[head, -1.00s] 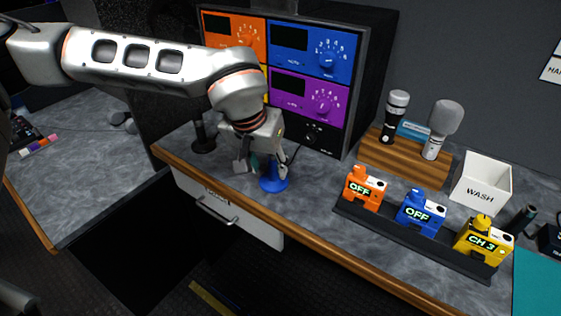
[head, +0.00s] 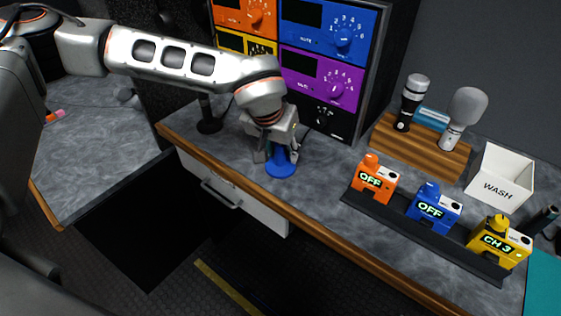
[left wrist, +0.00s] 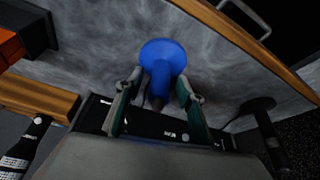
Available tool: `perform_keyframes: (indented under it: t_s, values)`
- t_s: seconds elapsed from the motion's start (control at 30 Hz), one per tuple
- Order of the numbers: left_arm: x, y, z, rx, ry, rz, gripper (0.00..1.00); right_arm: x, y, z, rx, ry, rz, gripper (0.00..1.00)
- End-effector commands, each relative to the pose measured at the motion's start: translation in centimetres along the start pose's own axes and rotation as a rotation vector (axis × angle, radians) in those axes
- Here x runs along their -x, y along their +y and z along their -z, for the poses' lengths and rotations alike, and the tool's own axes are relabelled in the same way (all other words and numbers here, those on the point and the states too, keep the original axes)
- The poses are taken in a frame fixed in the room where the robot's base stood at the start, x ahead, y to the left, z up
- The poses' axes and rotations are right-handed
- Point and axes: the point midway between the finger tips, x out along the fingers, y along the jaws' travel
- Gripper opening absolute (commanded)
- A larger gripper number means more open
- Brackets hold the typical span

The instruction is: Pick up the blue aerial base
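The blue aerial base (head: 281,167) stands upright on the grey desk top near its front wooden edge. It has a round foot and a narrowing stem. In the left wrist view the blue base (left wrist: 162,57) shows with its stem pointing between my fingers and a dark thin part at its end. My left gripper (head: 277,157) is open, with one finger on each side of the stem. In the left wrist view the left gripper (left wrist: 160,78) shows gaps between fingers and stem. My right gripper is not in view.
A rack of coloured panels (head: 318,75) stands close behind the gripper. A dark stand (head: 208,124) is to its left. To the right are a black strip (head: 405,232) with orange, blue and yellow packs, a wooden microphone holder (head: 421,147) and a white WASH box (head: 500,179).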

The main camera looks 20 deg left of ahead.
Motion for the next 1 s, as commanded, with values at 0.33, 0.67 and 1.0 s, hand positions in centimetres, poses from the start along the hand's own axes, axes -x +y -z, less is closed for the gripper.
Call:
perform_keyframes:
  t_s: [0.33, 0.67, 1.0]
  values:
    - [-0.1, 0.0, 0.0, 0.000, 0.000, 0.000, 0.07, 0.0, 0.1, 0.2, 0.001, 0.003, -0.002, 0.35]
    - [0.0, 0.0, 0.1, 0.000, 0.002, -0.001, 0.00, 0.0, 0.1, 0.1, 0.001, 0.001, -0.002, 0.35]
    - [2.3, 0.0, 1.1, 0.001, 0.006, -0.001, 0.00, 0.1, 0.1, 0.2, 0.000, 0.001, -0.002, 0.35]
